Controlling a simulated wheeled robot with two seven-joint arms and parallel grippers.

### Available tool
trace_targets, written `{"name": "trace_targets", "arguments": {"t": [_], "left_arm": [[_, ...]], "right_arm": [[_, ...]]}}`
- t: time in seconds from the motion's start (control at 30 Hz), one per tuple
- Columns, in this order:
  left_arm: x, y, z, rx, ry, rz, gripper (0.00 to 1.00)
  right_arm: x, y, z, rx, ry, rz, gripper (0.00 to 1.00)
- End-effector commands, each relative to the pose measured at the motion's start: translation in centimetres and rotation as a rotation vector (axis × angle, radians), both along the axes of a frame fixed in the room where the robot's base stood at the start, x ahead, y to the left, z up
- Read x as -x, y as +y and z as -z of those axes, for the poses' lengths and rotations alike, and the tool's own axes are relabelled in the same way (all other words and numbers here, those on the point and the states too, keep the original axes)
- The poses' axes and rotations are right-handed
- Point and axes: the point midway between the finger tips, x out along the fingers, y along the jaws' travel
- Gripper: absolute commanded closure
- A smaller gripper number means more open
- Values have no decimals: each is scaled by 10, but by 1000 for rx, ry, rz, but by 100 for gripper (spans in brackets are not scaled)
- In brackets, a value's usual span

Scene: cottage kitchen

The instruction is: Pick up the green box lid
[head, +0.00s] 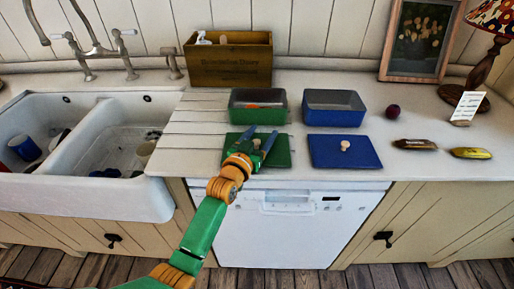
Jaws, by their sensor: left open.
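The green box lid (280,155) lies flat on the counter in front of the green box (258,114). I cannot tell whether the fingers touch the lid. The green box is open at the top, with something orange-red inside. My right gripper is not in view.
A blue box (334,108) and a blue lid (357,157) with a pale knob lie to the right. A wooden crate (229,65) stands behind; a double sink (40,165) is left.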

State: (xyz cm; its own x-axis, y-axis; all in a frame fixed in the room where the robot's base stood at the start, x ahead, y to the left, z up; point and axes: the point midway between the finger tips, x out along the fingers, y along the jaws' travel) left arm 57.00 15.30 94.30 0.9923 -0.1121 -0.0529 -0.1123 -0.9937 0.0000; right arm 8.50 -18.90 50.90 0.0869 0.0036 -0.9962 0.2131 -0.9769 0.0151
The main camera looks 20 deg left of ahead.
Motion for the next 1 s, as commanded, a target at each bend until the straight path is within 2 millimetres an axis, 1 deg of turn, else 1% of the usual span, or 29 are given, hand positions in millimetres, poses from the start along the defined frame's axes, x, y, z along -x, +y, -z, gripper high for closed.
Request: {"name": "trace_targets", "arguments": {"t": [0.13, 0.17, 0.2, 0.27, 0.3, 0.37, 0.4, 0.67, 0.73, 0.8, 0.87, 0.97, 1.0], "left_arm": [[0, 0, 0, 0, 0, 0, 34], [0, 0, 0, 0, 0, 0, 40], [0, 0, 0, 0, 0, 0, 51], [0, 0, 0, 0, 0, 0, 67], [0, 0, 0, 0, 0, 0, 78], [0, 0, 0, 0, 0, 0, 94], [0, 0, 0, 0, 0, 0, 100], [1, 0, 0, 0, 0, 0, 100], [0, 0, 0, 0, -1, 0, 100], [0, 0, 1, 0, -3, 0, 100], [7, 1, -2, -1, 0, 0, 100], [25, 3, -2, -1, 1, 0, 100], [34, 4, -1, -1, 1, 0, 100]], "right_arm": [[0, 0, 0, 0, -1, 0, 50], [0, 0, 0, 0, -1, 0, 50], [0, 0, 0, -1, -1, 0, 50], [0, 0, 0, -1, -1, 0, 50], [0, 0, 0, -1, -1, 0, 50], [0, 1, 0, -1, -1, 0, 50], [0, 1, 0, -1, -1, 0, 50], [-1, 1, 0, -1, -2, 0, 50], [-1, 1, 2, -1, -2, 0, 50], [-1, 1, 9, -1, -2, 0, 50], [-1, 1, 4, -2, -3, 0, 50], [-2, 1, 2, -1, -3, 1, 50], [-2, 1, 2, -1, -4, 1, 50]]}}
